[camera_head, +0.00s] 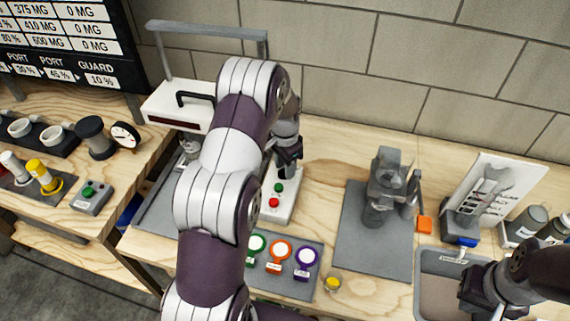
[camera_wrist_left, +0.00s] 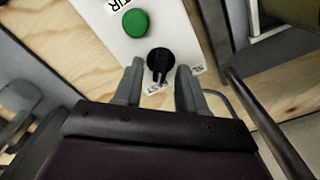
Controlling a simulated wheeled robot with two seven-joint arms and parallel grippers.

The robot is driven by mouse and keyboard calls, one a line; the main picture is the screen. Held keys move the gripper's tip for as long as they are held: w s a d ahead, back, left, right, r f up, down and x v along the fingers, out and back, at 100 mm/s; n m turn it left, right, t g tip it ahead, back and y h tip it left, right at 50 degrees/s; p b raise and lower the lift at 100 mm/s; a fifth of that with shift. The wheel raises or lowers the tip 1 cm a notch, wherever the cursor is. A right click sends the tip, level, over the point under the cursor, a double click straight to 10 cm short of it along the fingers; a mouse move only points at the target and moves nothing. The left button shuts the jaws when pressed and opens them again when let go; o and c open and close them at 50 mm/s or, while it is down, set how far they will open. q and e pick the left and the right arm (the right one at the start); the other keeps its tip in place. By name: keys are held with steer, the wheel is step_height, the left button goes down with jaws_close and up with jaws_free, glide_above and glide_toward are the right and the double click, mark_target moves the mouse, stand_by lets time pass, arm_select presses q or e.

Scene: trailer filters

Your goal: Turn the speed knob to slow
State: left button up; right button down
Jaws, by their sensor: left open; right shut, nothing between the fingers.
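The speed knob (camera_wrist_left: 158,63) is black and round with a raised grip bar, on a white control panel in the left wrist view. Partly covered lettering sits below it and to its right; I cannot read its setting for certain. My left gripper (camera_wrist_left: 160,76) is open, one finger on each side of the knob in the picture. Nothing is held, and I cannot tell whether the fingers touch it. In the head view my left gripper (camera_head: 287,158) is over the far part of the white panel (camera_head: 291,209), hiding the knob. My right gripper (camera_head: 472,299) is shut and empty at lower right.
A green button (camera_wrist_left: 135,23) is close to the knob; a red button (camera_head: 273,202) is also on the panel. A grey mat (camera_head: 290,287) with coloured rings lies nearer. A machine (camera_head: 385,187) and a sink (camera_head: 432,287) are to the right. My left arm hides much of the bench.

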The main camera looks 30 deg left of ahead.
arm_select(q)
jaws_close()
steer(key=n+p, duration=0.1)
steer(key=n, duration=0.2)
steer(key=shift+r, duration=0.1)
steer(key=n, duration=0.4)
steer(key=shift+a+n+p, duration=0.15)
steer(key=shift+n+p, duration=0.15)
steer(key=n, duration=0.4)
steer(key=shift+a+p, duration=0.1)
steer(key=shift+p, duration=0.2)
steer(key=shift+n, duration=2.1)
